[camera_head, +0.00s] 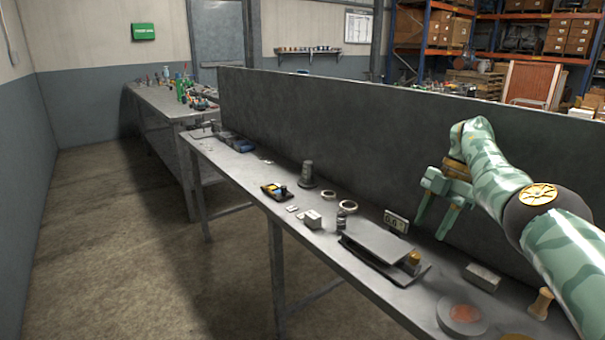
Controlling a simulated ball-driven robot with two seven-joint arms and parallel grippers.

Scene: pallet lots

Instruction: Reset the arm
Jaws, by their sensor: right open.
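My right arm (486,165) comes in from the right edge, with a green camouflage pattern and a dark elbow joint. It is raised over the back right part of the workbench. My right gripper (433,221) points downward in front of the grey partition, with its two fingers spread. It is open and nothing is between the fingers. It hangs to the right of the small digital display (396,222) and above the flat grey scale-like plate (374,241). My left gripper is not in view.
The long grey workbench (232,171) holds a brass weight (413,258), a grey block (482,277), a round dish with a reddish centre (461,313), a wooden stamp-like piece (541,303) and a dark cylinder (307,174). The partition (330,120) rises behind. Floor at left is clear.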

